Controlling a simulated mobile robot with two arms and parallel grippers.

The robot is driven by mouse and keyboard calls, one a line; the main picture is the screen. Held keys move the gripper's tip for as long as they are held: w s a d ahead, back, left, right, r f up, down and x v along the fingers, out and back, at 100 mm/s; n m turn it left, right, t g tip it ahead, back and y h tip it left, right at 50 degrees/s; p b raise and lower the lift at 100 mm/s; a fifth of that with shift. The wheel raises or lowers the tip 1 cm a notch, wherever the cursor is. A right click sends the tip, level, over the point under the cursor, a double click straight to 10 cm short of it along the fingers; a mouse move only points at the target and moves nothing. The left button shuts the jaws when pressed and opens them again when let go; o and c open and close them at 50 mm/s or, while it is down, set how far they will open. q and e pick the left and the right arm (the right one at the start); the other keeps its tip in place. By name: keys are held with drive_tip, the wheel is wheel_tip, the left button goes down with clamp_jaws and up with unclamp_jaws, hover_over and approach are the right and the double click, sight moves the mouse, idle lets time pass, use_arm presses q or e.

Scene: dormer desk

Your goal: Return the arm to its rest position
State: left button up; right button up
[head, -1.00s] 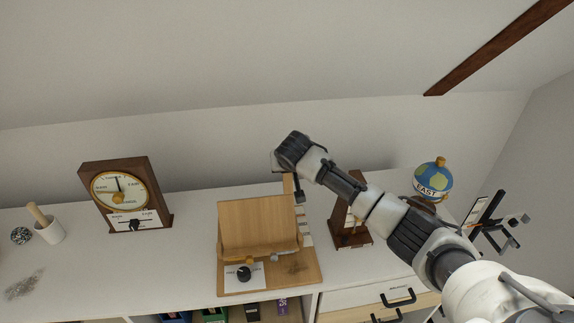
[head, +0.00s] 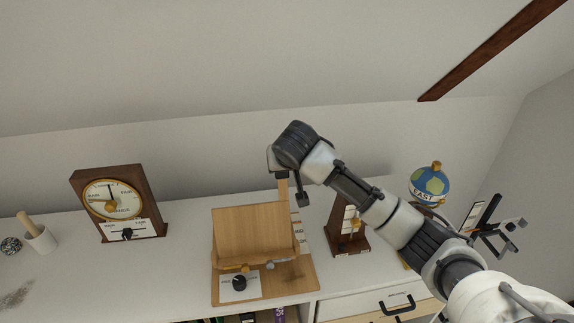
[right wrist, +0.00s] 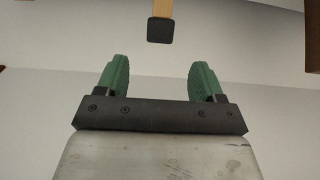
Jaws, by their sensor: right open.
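My right arm (head: 375,202) reaches in from the right over the desk. Its wrist is above the wooden stand (head: 250,230), and the gripper itself is mostly hidden behind the wrist in the head view. In the right wrist view my right gripper (right wrist: 159,76) has its two green fingers wide apart, with nothing between them. A wooden post with a black end (right wrist: 160,30) shows beyond the fingertips, apart from them. My left gripper is not in view.
A wooden dial clock (head: 115,203) and a white cup (head: 40,239) stand on the left. A metronome-like wooden piece (head: 347,228), a globe (head: 429,184) and a black stand (head: 487,218) are on the right. A sloped ceiling lies behind. Desk between clock and stand is clear.

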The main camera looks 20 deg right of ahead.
drive_tip(key=shift+v, duration=0.95)
